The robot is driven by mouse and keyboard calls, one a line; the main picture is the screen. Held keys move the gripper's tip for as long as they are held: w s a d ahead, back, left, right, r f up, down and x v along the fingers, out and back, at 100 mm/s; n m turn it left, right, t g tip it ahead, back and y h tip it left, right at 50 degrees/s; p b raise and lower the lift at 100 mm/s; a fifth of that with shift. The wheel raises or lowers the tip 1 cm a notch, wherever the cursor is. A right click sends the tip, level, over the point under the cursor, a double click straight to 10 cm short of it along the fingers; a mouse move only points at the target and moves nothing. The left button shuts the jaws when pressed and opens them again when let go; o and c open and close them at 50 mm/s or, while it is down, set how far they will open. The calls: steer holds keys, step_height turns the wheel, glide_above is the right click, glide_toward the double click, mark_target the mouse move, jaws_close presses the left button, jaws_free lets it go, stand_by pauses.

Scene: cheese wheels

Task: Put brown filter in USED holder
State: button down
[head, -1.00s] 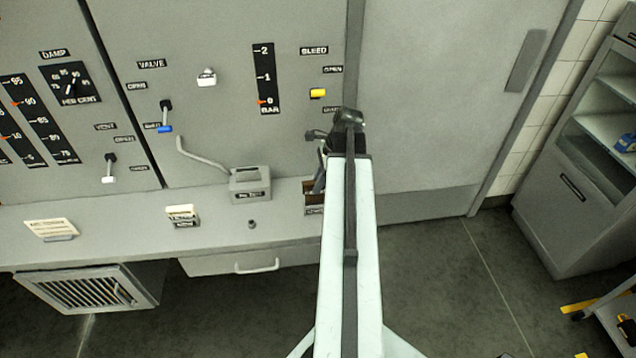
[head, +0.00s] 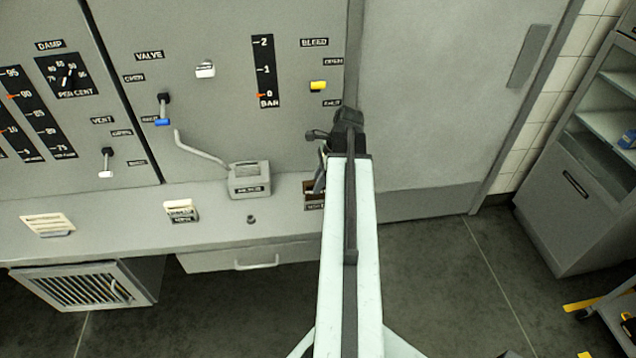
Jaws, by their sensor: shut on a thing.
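My arm reaches up the middle of the head view, over the counter. My gripper (head: 320,181) hangs at its far end, left of the arm and mostly hidden by it. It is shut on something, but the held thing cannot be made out. A small open box with a brownish inside (head: 310,188) and a dark label on its front stands on the counter, right at the gripper. Its right part is behind my arm and its label is too small to read. I cannot tell whether the gripper is inside it or above it. No brown filter shows clearly.
A grey box with a pipe (head: 249,180) stands on the counter left of the gripper. Further left are a small labelled holder (head: 181,211) and a cream slotted piece (head: 47,225). A panel with gauges and switches rises behind.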

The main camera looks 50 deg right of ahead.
steer(key=shift+f+b, duration=1.55)
steer(key=shift+f, duration=0.1)
steer(key=c, duration=1.2)
jaws_free()
steer(key=shift+r, duration=0.1)
steer(key=p+v, duration=0.7)
steer(key=shift+w+r, duration=0.1)
steer(key=shift+r, duration=0.05)
steer(key=shift+s+d+r+p, duration=0.1)
steer(key=shift+s+r+p, duration=0.1)
steer(key=shift+r+p, duration=0.15)
steer(key=shift+f, duration=0.1)
